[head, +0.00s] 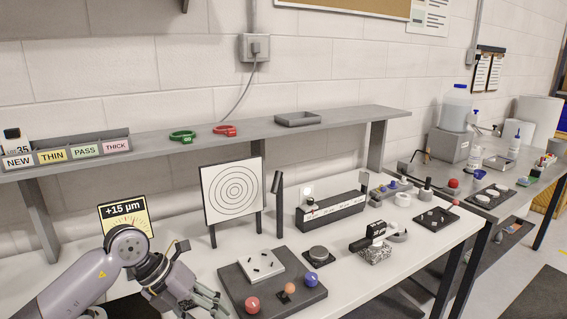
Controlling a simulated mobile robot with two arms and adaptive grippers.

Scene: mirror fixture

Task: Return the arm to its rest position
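My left arm comes in from the lower left of the head view, over the white bench (340,285). Its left gripper (222,308) points down and right, close to the left edge of a dark grey base plate (235,276). The fingers run towards the bottom edge of the picture, and I cannot tell if they are open or shut. I see nothing clearly held in them. My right gripper is not in view.
On the plate are a red ball (252,305), a blue ball (311,279) and an orange piece (290,288). A ring target board (232,190) stands behind. A yellow "+15 µm" sign (124,217) stands behind my arm. A grey shelf (345,119) spans the back.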

